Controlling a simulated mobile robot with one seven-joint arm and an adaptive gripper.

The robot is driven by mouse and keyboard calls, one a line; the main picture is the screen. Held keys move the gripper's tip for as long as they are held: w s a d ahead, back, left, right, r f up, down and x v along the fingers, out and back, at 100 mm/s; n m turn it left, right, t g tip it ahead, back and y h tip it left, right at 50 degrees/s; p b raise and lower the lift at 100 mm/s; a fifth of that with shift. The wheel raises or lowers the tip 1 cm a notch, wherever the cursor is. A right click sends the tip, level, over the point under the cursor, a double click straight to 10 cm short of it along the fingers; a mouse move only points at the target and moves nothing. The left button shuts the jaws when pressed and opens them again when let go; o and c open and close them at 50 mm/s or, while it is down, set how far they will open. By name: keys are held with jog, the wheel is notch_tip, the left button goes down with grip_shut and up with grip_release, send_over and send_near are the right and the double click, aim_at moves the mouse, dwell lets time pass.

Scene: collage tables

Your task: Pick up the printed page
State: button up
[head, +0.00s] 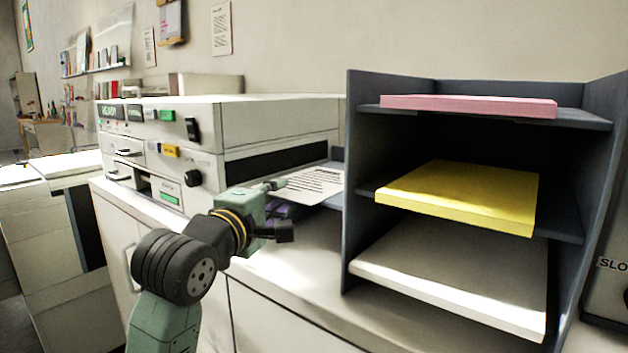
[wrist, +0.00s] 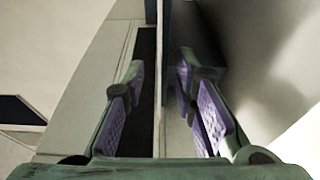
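The printed page (head: 308,184) is a white sheet with dark lines of text. In the head view it lies on a dark output tray (head: 336,198) at the right side of the copier. My gripper (head: 274,198) is at the page's left edge, seemingly with one finger above and one below its level. In the wrist view my gripper (wrist: 160,72) is open, with a gap between its purple-padded fingers. A thin edge runs between them, apparently the page or tray seen edge-on; I cannot tell which. Neither finger visibly presses on it.
The white copier (head: 275,122) stands behind and left of my gripper on a white cabinet (head: 290,300). A dark shelf unit (head: 354,200) stands close on the right, holding pink (head: 470,105), yellow (head: 460,195) and white (head: 450,275) paper stacks. The countertop between is narrow.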

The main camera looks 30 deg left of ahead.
jog(key=shift+c, duration=0.2)
grip_shut()
jog(key=shift+r, duration=0.1)
jog(key=s+d+r+b, duration=0.2)
jog(key=s, duration=0.6)
jog(key=s+d+r+b, duration=0.2)
jog(key=s+r, duration=0.1)
jog(key=s, duration=0.4)
jog(key=shift+s, duration=0.35)
